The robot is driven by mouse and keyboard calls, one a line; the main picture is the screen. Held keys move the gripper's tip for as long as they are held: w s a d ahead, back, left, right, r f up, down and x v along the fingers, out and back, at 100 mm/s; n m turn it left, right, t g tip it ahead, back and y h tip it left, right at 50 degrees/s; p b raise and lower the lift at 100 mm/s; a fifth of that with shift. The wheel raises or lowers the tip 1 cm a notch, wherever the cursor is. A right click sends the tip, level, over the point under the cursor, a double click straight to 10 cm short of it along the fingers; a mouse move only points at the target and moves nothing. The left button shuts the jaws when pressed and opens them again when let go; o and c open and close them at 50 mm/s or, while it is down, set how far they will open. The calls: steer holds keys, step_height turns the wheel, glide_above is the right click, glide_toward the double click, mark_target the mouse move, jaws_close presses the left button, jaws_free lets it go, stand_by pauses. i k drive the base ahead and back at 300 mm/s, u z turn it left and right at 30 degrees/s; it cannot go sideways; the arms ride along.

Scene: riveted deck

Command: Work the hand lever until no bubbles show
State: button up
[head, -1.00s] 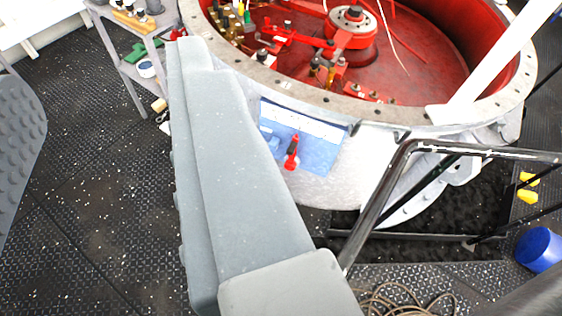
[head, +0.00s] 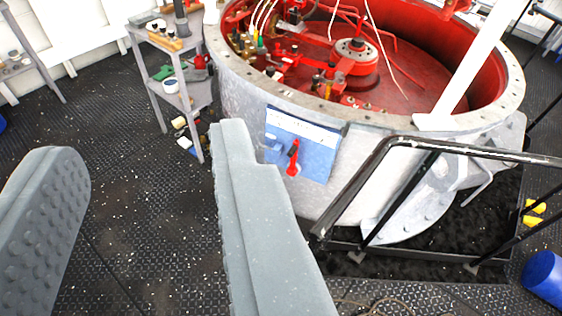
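A red hand lever (head: 293,158) stands out from a blue panel (head: 318,155) on the outer wall of a large round grey housing (head: 240,95). A pale strip runs along the top of the panel; I cannot make out any bubbles. My gripper (head: 148,140) is open, with its two grey fingers wide apart and nothing between them. I cannot tell how far the finger is from the wall.
A grey shelf stand (head: 200,95) with bottles and tools is left of the housing. A black handrail (head: 385,165) crosses the right front. A blue cylinder (head: 545,277) lies at lower right. The riveted dark floor (head: 140,240) is clear between my fingers.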

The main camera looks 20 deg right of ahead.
mark_target(292, 170)
steer(key=z, duration=0.15)
steer(key=i, duration=0.9)
steer(key=u, duration=0.05)
